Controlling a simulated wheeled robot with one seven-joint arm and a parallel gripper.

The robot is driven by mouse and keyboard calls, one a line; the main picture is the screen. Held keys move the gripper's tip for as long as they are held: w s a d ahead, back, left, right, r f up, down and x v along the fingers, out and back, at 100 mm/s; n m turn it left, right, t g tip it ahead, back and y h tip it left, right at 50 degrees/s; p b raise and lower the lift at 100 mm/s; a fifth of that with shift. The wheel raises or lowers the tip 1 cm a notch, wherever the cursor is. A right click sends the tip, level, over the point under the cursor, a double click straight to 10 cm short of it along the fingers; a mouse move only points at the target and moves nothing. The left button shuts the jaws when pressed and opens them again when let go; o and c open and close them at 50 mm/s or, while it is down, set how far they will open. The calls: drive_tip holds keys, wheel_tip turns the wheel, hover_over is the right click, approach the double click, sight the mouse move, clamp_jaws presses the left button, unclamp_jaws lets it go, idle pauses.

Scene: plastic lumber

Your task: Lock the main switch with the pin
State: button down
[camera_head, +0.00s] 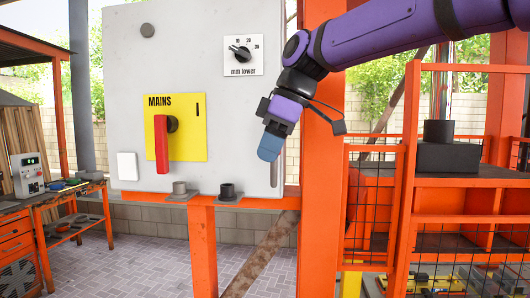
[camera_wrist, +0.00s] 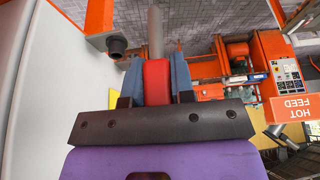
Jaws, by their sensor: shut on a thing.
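The main switch is a yellow plate (camera_head: 185,138) marked MAINS on a grey panel. Its red handle (camera_head: 161,145) hangs straight down, and an "I" mark is at the plate's upper right. My gripper (camera_head: 269,148) is to the right of the switch, near the panel's right edge, and points down. In the wrist view its blue fingers (camera_wrist: 156,75) are shut on the pin's red grip (camera_wrist: 157,82). The pin's grey shaft (camera_wrist: 155,35) sticks out beyond the fingertips. In the head view the shaft (camera_head: 274,176) hangs below the gripper, and the red grip is hidden.
A black dial (camera_head: 240,52) is above, a white box (camera_head: 127,166) at lower left. An orange post (camera_head: 319,200) stands right of my gripper.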

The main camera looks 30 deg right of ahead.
drive_tip(key=shift+r, duration=1.8)
